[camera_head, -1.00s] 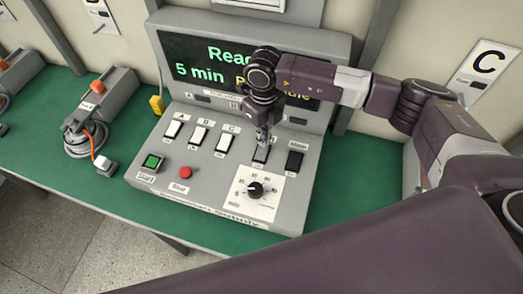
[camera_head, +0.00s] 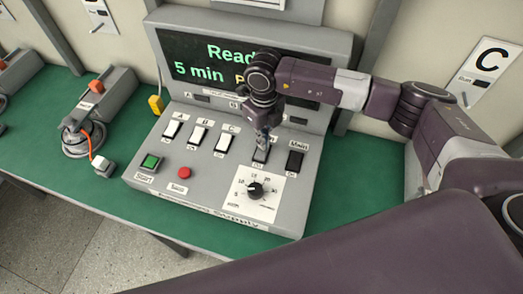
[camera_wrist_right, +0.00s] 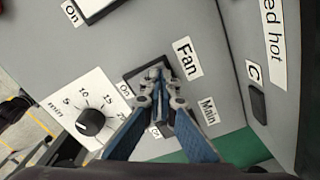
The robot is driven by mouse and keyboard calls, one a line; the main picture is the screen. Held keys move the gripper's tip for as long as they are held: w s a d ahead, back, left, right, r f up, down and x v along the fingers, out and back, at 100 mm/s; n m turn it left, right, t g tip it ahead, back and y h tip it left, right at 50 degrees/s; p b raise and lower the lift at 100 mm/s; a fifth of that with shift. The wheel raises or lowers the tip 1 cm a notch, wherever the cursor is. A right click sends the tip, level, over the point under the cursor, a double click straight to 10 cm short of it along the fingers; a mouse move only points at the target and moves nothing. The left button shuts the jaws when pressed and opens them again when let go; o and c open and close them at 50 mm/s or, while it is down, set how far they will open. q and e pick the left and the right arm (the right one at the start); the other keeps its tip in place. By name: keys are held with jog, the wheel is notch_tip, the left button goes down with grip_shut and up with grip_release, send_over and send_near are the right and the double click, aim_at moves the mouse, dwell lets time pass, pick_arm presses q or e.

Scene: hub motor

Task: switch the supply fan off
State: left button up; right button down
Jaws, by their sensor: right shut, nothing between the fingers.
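The fan switch (camera_head: 260,156) is a dark rocker on the sloped grey control panel (camera_head: 215,183), left of the main switch. It also shows in the right wrist view beside its "Fan" label, partly covered by my fingers. My right gripper (camera_wrist_right: 160,76) is shut and empty, with its fingertips over the fan switch and touching or very close to it. It shows from above in the head view (camera_head: 262,143). I cannot tell which way the rocker is tipped. My left gripper is not in view.
The dark main switch (camera_head: 295,161) is close on the right. White switches A, B and C (camera_head: 223,144) are on the left. A timer knob (camera_head: 256,190), red button (camera_head: 184,173) and green button (camera_head: 150,162) lie nearer. The display (camera_head: 200,66) stands behind.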

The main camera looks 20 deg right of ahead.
jog(key=shift+r+p, duration=1.85)
jog(key=shift+r, duration=1.65)
jog(key=shift+f, duration=0.1)
